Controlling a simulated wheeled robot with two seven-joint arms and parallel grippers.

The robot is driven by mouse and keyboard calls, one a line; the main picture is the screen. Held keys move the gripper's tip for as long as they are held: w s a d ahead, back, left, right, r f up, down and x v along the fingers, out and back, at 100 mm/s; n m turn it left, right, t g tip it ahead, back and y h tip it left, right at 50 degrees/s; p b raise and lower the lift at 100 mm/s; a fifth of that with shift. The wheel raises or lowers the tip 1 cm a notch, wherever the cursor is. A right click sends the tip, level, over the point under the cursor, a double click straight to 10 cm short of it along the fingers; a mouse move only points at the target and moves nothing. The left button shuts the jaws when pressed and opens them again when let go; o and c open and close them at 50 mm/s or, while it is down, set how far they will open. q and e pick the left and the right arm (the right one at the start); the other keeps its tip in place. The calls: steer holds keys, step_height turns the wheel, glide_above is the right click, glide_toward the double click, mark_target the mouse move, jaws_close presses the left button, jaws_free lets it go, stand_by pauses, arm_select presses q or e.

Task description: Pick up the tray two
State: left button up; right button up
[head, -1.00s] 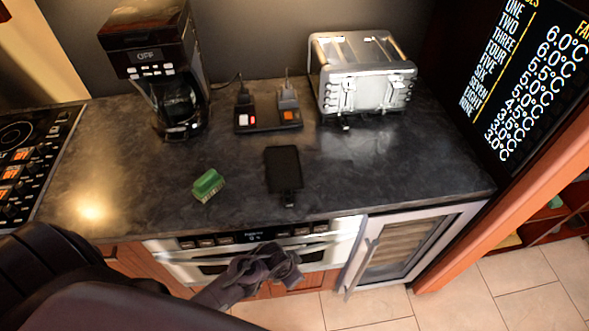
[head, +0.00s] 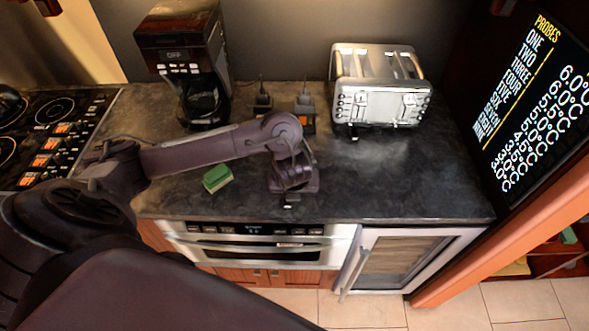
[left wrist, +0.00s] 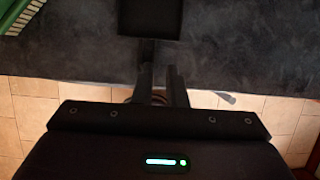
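Tray two seems to be the small flat black tray (left wrist: 150,18) with a short handle. It lies on the dark counter, at the top of the left wrist view. In the head view my left gripper (head: 291,192) hangs over it and hides most of it. In the left wrist view the two fingers of my left gripper (left wrist: 160,76) are apart with nothing seen between them. They point down near the handle's end, with the left finger roughly in line with the handle. I cannot tell their height above it. My right gripper is not in view.
A green sponge-like block (head: 217,178) lies left of the gripper. A coffee maker (head: 190,70) and a toaster (head: 380,90) stand at the back. The stove (head: 45,135) is at the left. The counter (head: 400,180) is clear on the right.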

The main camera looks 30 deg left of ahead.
arm_select(q)
steer(key=shift+a+f+b, duration=0.25)
steer(key=shift+f+b, duration=0.1)
steer(key=shift+f, duration=0.05)
steer(key=b+x, duration=0.3)
steer(key=shift+s+f, duration=0.1)
steer(key=shift+f, duration=0.2)
steer(key=x, duration=0.3)
steer(key=shift+a+b, duration=0.1)
steer(key=shift+b, duration=0.25)
steer(key=shift+a+f, duration=0.1)
steer(key=shift+f, duration=0.1)
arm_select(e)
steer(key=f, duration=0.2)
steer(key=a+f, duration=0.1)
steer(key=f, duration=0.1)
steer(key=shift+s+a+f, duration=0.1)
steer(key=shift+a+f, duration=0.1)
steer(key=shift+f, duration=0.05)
arm_select(q)
steer(key=shift+c, duration=0.4)
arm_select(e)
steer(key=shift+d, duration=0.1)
arm_select(q)
jaws_close()
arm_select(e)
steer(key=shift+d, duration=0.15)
arm_select(q)
steer(key=shift+r, duration=0.1)
